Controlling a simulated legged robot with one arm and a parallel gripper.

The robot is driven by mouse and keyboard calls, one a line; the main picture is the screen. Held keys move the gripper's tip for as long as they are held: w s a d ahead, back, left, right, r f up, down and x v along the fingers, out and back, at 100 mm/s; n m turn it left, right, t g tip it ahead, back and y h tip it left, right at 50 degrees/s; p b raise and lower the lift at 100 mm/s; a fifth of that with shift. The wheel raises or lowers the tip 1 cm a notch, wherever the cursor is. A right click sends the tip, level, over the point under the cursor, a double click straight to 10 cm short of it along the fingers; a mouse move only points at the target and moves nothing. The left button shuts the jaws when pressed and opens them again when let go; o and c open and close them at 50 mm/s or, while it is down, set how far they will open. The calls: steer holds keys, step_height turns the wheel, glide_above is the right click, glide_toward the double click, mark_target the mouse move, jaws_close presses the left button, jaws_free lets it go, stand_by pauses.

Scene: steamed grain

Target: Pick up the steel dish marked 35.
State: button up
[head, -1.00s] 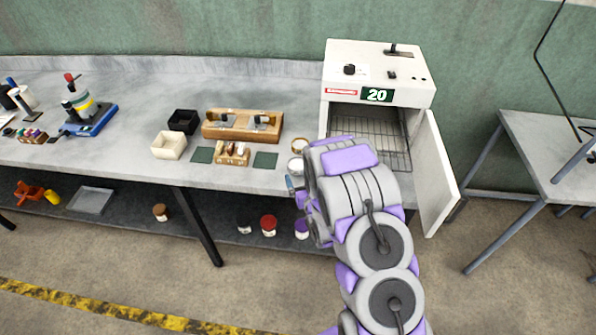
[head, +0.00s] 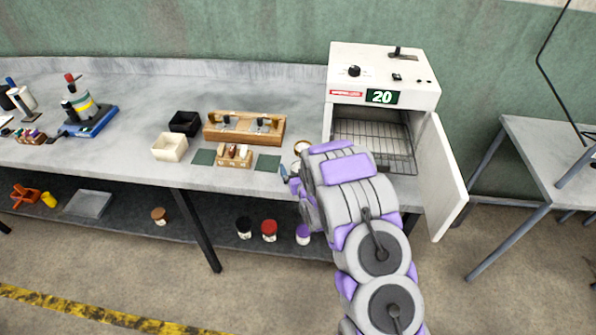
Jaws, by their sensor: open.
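Two small round dishes stand on the grey bench just left of the oven. The farther one is a brass-rimmed dish (head: 302,146). The nearer one is a pale, steel-looking dish (head: 296,164), mostly hidden by my arm. No number 35 can be read on either. My gripper (head: 287,178) is at the bench's front edge, just in front of and left of the nearer dish. Only its bluish tip shows past my arm, and I see nothing held in it. Whether it touches the dish cannot be told.
The oven (head: 382,77) reads 20; its door (head: 442,178) stands open to the right, showing a wire rack (head: 372,139). Left of the dishes are a dark green mat (head: 268,163), a wooden block (head: 235,155) and a longer wooden rack (head: 244,127). Jars stand on the shelf below.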

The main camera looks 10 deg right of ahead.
steer(key=shift+d, duration=0.5)
steer(key=c, duration=0.5)
steer(key=shift+a, duration=0.35)
steer(key=c, duration=0.6)
steer(key=shift+o, duration=0.2)
steer(key=shift+r, duration=0.1)
